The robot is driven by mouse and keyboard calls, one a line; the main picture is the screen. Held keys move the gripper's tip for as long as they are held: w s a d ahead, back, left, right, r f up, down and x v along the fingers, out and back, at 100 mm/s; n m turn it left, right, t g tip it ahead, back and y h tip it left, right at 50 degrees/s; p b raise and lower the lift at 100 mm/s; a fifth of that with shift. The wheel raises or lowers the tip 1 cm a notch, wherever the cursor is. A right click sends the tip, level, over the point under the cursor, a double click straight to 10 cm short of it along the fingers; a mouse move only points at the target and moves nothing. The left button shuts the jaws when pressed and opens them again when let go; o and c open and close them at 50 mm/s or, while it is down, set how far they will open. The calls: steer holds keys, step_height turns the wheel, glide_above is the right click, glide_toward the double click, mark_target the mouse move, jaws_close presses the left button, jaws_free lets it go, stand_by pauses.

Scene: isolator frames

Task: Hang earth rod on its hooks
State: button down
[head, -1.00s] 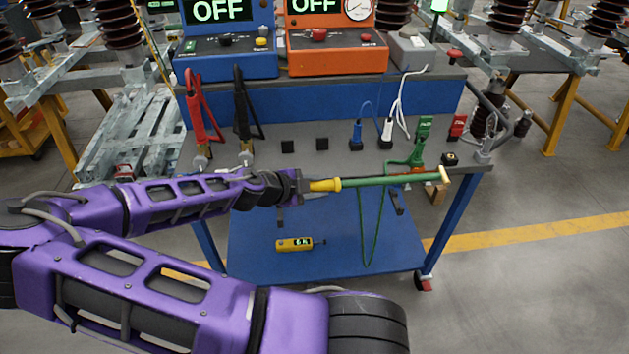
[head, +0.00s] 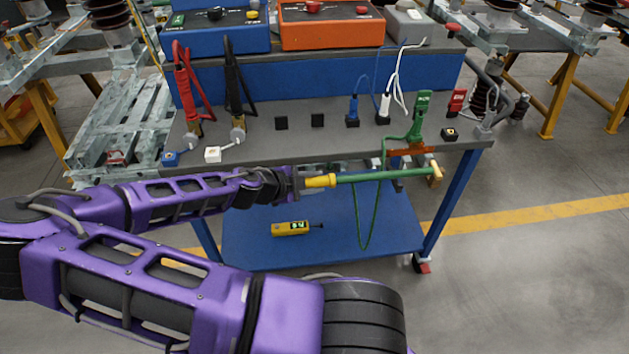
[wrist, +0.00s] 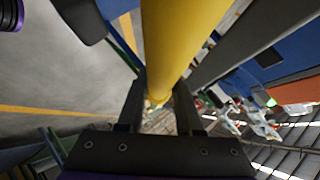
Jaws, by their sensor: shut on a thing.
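The earth rod (head: 374,176) is a green rod with a yellow handle at its left end and a pale tip at its right end. It lies nearly level in front of the bench's front edge in the head view. My gripper (head: 304,182) is shut on the yellow handle. In the wrist view the yellow handle (wrist: 180,50) runs between the two fingers (wrist: 160,105). A green cable hangs in a loop below the rod and runs up to a green clamp (head: 421,115) on the bench. Dark brackets show partly behind the rod under the bench edge; I cannot tell whether it touches them.
The bench (head: 300,152) carries red, black, blue and white leads and a red clamp (head: 457,101). Blue and orange instruments (head: 332,27) stand on its upper shelf. A yellow meter (head: 291,229) lies on the lower blue shelf (head: 340,247). Open floor lies in front and right.

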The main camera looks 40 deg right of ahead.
steer(key=shift+f+b, duration=0.3)
steer(key=shift+f, duration=0.25)
steer(key=c, duration=0.5)
jaws_free()
steer(key=p+v, duration=0.2)
steer(key=v, duration=1.5)
steer(key=shift+r+p, duration=0.15)
steer(key=shift+p, duration=0.2)
steer(key=shift+a+r, duration=0.1)
steer(key=shift+a, duration=0.1)
